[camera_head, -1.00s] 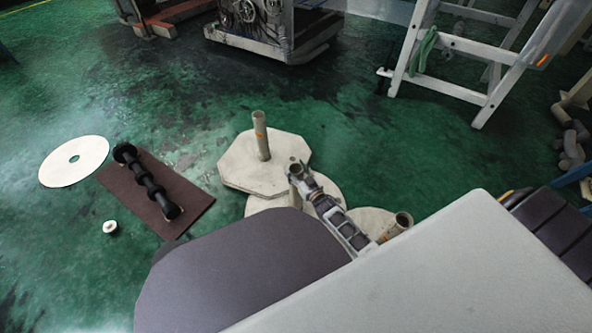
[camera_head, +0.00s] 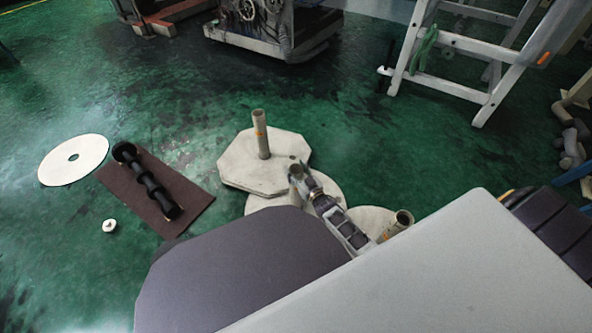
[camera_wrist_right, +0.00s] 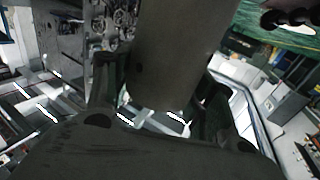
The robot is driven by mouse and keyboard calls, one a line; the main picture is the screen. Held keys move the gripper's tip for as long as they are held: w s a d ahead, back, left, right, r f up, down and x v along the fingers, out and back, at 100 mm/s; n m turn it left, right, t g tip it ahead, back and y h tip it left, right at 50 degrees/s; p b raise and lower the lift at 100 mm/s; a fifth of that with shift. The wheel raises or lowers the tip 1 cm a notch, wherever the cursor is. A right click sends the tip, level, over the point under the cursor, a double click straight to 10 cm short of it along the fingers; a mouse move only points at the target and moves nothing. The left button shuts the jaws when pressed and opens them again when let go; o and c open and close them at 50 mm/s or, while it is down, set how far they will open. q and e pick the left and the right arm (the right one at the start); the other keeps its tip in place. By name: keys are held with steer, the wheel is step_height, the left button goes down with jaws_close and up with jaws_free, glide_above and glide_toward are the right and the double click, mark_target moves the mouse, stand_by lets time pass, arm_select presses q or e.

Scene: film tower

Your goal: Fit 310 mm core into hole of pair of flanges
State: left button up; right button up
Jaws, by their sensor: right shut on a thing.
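My right gripper (camera_head: 304,180) is shut on a beige-grey tube core (camera_head: 296,171), near its upper end. The core looks roughly upright; its lower end is hidden, so I cannot tell whether it sits in a hole. In the right wrist view the core (camera_wrist_right: 172,55) stands between the fingers. A stacked pair of pale octagonal flanges (camera_head: 238,170) lies to the left of the gripper, with another core (camera_head: 260,136) standing upright on it. Pale round flanges (camera_head: 262,205) lie below and beside the gripper. My left gripper is not in view.
Another tube (camera_head: 401,219) stands tilted at right. A white ladder (camera_head: 459,87) stands behind. Green floor between is clear.

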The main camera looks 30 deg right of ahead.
steer(key=shift+f, duration=0.9)
stand_by(0.7)
steer(key=o, duration=1.6)
steer(key=shift+c, duration=0.2)
steer(key=shift+o, duration=0.8)
steer(key=shift+f, duration=0.15)
steer(key=shift+s, duration=0.2)
steer(key=s+d, duration=0.1)
steer(key=s, duration=1)
steer(key=shift+s, duration=0.25)
steer(key=shift+w+a, duration=0.1)
